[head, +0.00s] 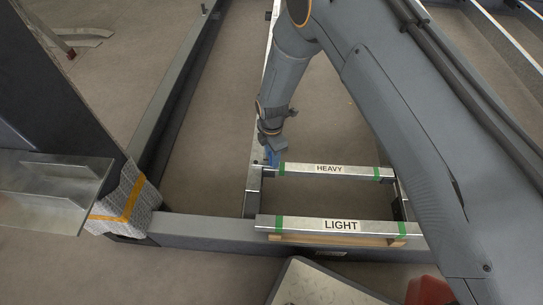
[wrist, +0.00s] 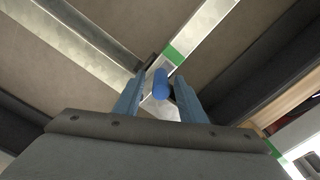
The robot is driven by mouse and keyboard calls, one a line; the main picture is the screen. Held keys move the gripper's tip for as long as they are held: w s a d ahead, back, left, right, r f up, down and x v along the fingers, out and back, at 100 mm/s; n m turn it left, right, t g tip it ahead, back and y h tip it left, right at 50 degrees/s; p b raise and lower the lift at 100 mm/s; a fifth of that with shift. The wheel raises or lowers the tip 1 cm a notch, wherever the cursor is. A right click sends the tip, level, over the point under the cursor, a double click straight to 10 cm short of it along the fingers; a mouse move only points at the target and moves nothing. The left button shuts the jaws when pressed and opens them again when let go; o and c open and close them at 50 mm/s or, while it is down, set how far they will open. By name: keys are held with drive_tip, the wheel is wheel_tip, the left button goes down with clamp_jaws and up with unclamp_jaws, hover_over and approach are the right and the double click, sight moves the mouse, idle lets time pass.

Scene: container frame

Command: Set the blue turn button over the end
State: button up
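The blue turn button (wrist: 161,84) shows in the wrist view as a small blue cylinder, at the end of a pale metal bar with green tape. In the head view the blue button (head: 273,158) is at the left end of the bar labelled HEAVY (head: 329,169), partly hidden by my gripper. My gripper (wrist: 158,75) has one finger on each side of the button. A gap shows to its left; on the right it is close to the finger, and I cannot tell if they touch. In the head view my gripper (head: 272,146) points down there.
A second bar labelled LIGHT (head: 341,225) lies nearer, with green tape at both ends. A dark frame rail (head: 200,226) runs along the front. A metal plate (head: 50,195) and a padded post foot (head: 128,200) stand left. Open floor (head: 205,140) lies inside the frame.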

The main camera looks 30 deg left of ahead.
drive_tip(key=shift+r+p, duration=1)
drive_tip(key=shift+r, duration=2.9)
